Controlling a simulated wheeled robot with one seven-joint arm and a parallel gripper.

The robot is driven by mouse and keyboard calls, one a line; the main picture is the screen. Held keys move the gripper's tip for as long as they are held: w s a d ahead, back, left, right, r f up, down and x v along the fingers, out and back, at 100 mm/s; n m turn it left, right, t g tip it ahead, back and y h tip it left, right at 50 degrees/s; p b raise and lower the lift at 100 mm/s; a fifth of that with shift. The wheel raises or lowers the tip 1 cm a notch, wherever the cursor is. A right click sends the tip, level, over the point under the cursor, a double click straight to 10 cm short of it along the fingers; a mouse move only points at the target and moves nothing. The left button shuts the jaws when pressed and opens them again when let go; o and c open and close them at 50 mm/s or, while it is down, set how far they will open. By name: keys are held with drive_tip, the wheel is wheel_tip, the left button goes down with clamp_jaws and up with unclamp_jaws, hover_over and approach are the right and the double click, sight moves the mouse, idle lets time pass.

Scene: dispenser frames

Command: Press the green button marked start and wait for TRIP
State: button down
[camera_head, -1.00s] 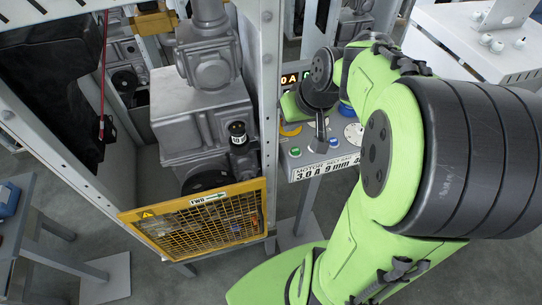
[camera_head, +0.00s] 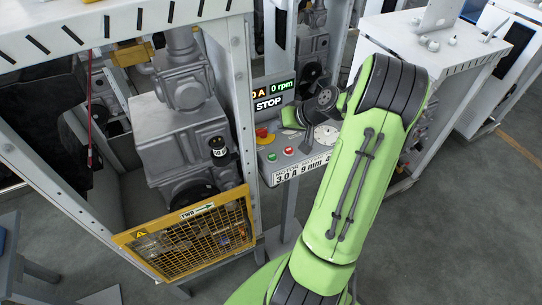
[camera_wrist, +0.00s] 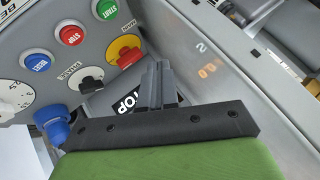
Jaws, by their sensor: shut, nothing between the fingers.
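The grey control panel (camera_head: 312,155) carries a green button (camera_head: 271,157) beside a red one. In the wrist view the green button (camera_wrist: 105,9) reads START and sits at the top edge. The red STOP button (camera_wrist: 71,35) is next to it. The display (camera_head: 269,102) reads STOP, with 0 A and 0 rpm above. My gripper (camera_wrist: 162,66) is shut and empty. Its fingers are in front of the STOP display and apart from the green button. In the head view the fingers are hard to make out near the panel.
A white cabinet (camera_head: 405,55) stands right.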

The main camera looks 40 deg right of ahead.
sight(275, 156)
wheel_tip(275, 156, down, 9)
drive_tip(key=b, duration=0.6)
drive_tip(key=shift+w, duration=0.1)
idle(1.6)
drive_tip(key=shift+f+b, duration=0.35)
drive_tip(key=shift+b, duration=0.3)
drive_tip(key=shift+f+b, duration=0.4)
drive_tip(key=shift+f, duration=0.05)
idle(0.4)
drive_tip(key=shift+r+p, duration=0.65)
drive_tip(key=shift+r, duration=0.3)
